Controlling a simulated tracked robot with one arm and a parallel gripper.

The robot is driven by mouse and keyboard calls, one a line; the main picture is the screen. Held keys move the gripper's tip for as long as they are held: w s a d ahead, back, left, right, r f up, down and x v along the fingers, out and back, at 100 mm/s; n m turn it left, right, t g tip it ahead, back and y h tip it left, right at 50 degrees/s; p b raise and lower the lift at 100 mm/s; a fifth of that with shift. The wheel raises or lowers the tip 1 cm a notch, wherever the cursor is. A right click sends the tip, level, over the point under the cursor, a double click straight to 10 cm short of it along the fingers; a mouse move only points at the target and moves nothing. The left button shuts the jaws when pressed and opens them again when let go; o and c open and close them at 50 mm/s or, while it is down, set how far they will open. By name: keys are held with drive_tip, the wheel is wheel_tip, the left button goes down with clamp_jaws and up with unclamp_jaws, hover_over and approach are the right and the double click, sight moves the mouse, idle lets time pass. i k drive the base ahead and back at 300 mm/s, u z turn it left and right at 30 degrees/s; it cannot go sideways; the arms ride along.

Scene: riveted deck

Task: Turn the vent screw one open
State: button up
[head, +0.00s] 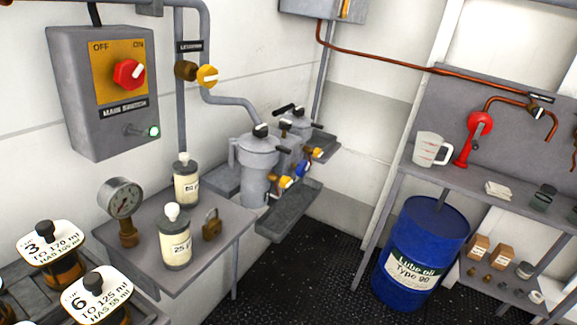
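Two grey filter housings stand at the back wall, the nearer one (258,165) larger in view and the farther one (297,125) partly hidden behind it. A small dark knob with a pale mark (261,130) sits on the nearer lid. A similar dark fitting (299,111) tops the farther one. Either may be a vent screw; no readable label tells which is one, and I cannot tell whether they are open. Yellow and blue knobs (286,182) show at the front of the housings. My gripper is not in view.
A grey drip tray (289,211) juts out below the housings. A main switch box (98,85) hangs at left. A blue oil drum (420,245) stands right; dark floor between is clear.

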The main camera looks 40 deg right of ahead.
sight(285, 182)
drive_tip(key=z, duration=0.6)
drive_tip(key=i, duration=1)
drive_tip(key=z, duration=0.8)
drive_tip(key=k, duration=0.75)
drive_tip(key=z, duration=0.2)
drive_tip(key=i, duration=0.85)
drive_tip(key=u, duration=0.1)
